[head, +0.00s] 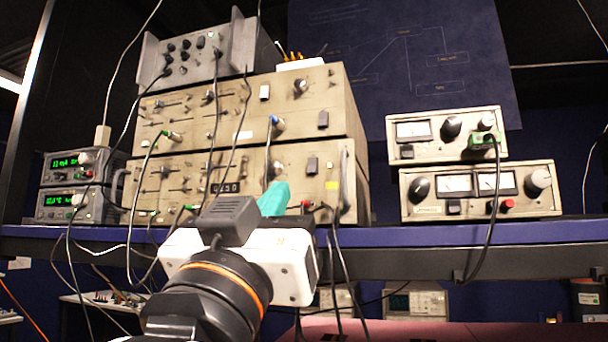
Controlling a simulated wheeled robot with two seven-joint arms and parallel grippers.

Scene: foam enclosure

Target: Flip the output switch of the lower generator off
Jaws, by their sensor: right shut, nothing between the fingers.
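The lower generator (200,172) is a beige unit with sliders, knobs and a small number display, on the blue-edged shelf. The upper generator (210,105) sits on it. My right gripper (274,198), white with teal fingers, is shut and empty in front of the lower generator's lower right part, below and left of that switch. I cannot tell whether it touches the panel. It hides part of the lower front. My left gripper is not in view.
Cables hang across the generator fronts and around my right gripper. A grey box (205,55) tops the stack. Two green-display meters (62,182) stand at left, and two stacked power supplies (430,207) at right. The shelf edge (400,234) runs below, with clear room between stacks.

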